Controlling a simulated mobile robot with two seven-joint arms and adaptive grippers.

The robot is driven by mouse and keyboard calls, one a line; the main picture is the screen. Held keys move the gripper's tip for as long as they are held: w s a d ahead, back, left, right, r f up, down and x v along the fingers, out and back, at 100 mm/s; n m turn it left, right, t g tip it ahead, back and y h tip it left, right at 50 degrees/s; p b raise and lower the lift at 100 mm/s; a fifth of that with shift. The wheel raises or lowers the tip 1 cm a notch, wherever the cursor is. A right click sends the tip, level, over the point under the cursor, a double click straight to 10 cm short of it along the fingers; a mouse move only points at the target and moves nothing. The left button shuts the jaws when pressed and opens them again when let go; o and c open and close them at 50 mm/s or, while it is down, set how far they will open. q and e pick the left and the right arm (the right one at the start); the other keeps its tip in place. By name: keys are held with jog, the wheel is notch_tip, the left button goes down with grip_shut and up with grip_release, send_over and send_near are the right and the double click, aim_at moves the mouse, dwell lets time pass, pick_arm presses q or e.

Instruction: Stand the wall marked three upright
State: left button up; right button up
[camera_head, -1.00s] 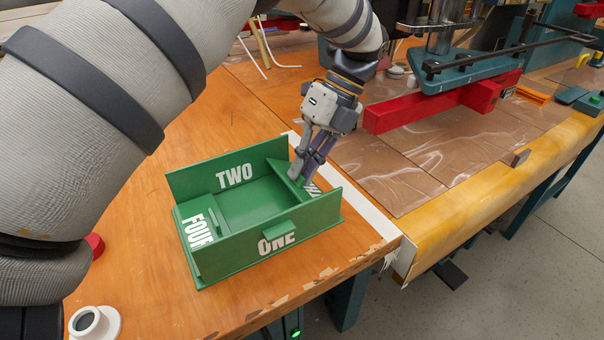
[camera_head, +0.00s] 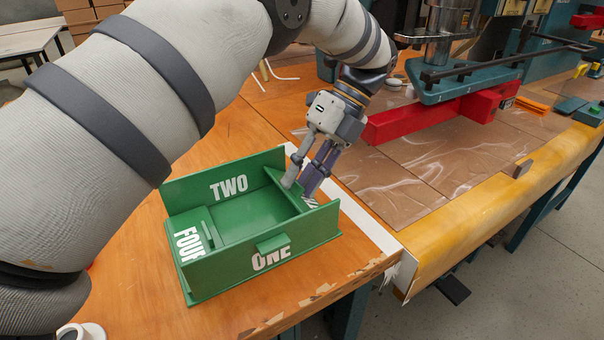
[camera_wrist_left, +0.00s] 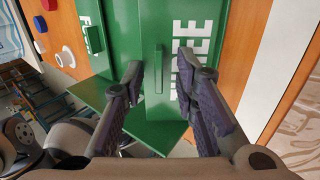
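The green box (camera_head: 195,297) stands on the wooden table. Wall TWO (camera_head: 250,168) at the back and wall ONE (camera_head: 225,272) at the front stand upright. Wall FOUR (camera_head: 186,246) lies low at the left. Wall THREE (camera_head: 276,180) is at the right, lettering facing up, partly hidden by the fingers; its exact tilt is unclear. The left wrist view shows its lettering (camera_wrist_left: 188,45) and raised handle bar (camera_wrist_left: 158,68). My left gripper (camera_head: 297,191) is low over wall THREE. Its fingers (camera_wrist_left: 159,80) are apart, either side of the handle bar. My right gripper is not in view.
A white strip (camera_head: 375,232) and the table edge lie right of the box. Beyond are brown sheets (camera_head: 440,165) and a red bar (camera_head: 400,122) under a machine. A white round fitting (camera_head: 92,332) sits at the lower left.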

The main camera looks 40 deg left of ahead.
pick_arm(q)
jog(key=shift+r, duration=0.1)
notch_tip(320, 180, up, 10)
dwell(0.4)
